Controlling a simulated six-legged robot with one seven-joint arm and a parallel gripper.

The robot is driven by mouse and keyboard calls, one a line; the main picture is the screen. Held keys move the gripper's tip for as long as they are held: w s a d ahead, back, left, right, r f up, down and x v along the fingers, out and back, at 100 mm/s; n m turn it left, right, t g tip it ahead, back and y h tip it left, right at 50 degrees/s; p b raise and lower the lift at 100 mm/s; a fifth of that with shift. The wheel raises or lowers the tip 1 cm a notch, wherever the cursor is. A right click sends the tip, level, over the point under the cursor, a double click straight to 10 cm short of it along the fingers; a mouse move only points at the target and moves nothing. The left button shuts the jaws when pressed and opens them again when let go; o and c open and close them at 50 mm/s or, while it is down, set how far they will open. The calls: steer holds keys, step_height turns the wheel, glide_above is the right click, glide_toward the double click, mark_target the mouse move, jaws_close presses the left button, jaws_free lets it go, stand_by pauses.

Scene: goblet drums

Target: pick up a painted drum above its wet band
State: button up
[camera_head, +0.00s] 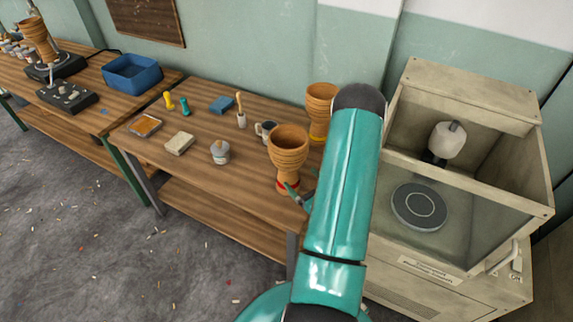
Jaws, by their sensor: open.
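Two goblet-shaped, wood-coloured drums stand upright near the right end of the workbench. The nearer drum (287,150) has a ribbed bowl, a narrow stem and a red band (283,187) low at its foot. The farther drum (321,97) has a yellow band (318,132) and is partly covered by my arm. My gripper (299,193) is open beside the nearer drum's foot, at about the height of the red band. One finger shows in front of the foot; the rest is largely behind my teal arm. I cannot tell whether it touches the drum.
The wooden bench (215,180) carries a mug (265,131), a white jar (220,152), a pale block (179,143) and a tray (145,125). A booth (405,264) with a round turntable (419,206) stands at right. Another drum (36,38) and a blue bin (131,74) are at left.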

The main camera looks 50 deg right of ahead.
mark_target(294, 172)
steer(key=w, duration=0.4)
steer(key=w+d, duration=0.1)
steer(key=w, duration=0.1)
steer(key=shift+w+d, duration=0.1)
steer(key=shift+w, duration=0.3)
steer(key=shift+f, duration=0.1)
steer(key=shift+c, duration=0.2)
steer(key=c, duration=1.4)
